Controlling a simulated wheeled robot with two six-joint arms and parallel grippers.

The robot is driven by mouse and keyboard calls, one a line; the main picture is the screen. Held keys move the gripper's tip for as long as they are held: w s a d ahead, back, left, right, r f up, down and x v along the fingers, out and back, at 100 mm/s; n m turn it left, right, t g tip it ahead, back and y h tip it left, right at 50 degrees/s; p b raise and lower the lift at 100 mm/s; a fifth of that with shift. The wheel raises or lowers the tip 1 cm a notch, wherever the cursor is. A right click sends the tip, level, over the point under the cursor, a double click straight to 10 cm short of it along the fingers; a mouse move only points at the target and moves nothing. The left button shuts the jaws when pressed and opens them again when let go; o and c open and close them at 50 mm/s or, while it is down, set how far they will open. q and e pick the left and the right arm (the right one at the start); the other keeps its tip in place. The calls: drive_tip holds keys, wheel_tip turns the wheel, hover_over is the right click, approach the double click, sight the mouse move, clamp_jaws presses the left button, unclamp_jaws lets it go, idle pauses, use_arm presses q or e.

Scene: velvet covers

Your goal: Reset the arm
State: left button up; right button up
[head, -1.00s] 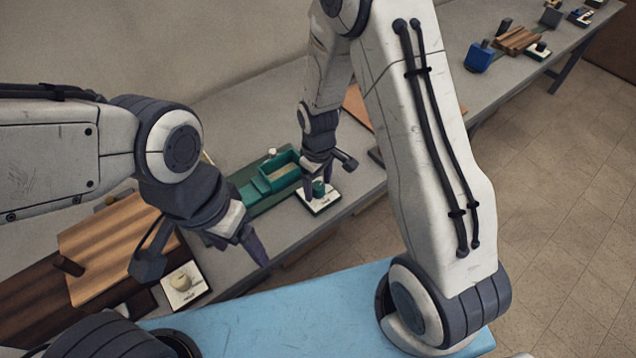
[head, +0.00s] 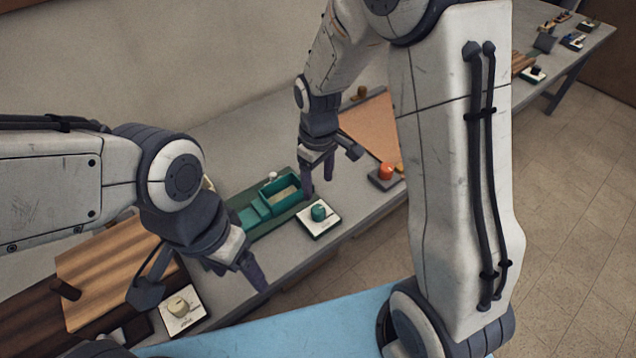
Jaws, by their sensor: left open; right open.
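My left gripper (head: 240,272) is open and empty. It hangs above the front edge of the grey bench, right of a cream knob on a white plate (head: 183,309). My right gripper (head: 318,178) is open and empty. It points down just behind and above a green knob (head: 319,212) on a white plate, apart from the knob. Parts of the bench to the right are hidden behind my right arm.
A green open box (head: 249,214) sits on the grey bench (head: 240,119) between the grippers. A wooden board (head: 110,262) lies at left, an orange knob (head: 386,171) stands right. More objects stand on the bench's far right end.

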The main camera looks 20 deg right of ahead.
drive_tip(key=shift+a, duration=0.1)
drive_tip(key=s+a+r, duration=0.2)
drive_tip(key=s+r, duration=0.1)
drive_tip(key=s, duration=0.4)
drive_tip(key=s+a+r, duration=0.3)
drive_tip(key=s, duration=0.4)
drive_tip(key=s+a+r+y, duration=0.1)
drive_tip(key=s+a+r, duration=0.2)
drive_tip(key=s, duration=0.4)
drive_tip(key=shift+r, duration=0.5)
drive_tip(key=shift+s+a, duration=0.1)
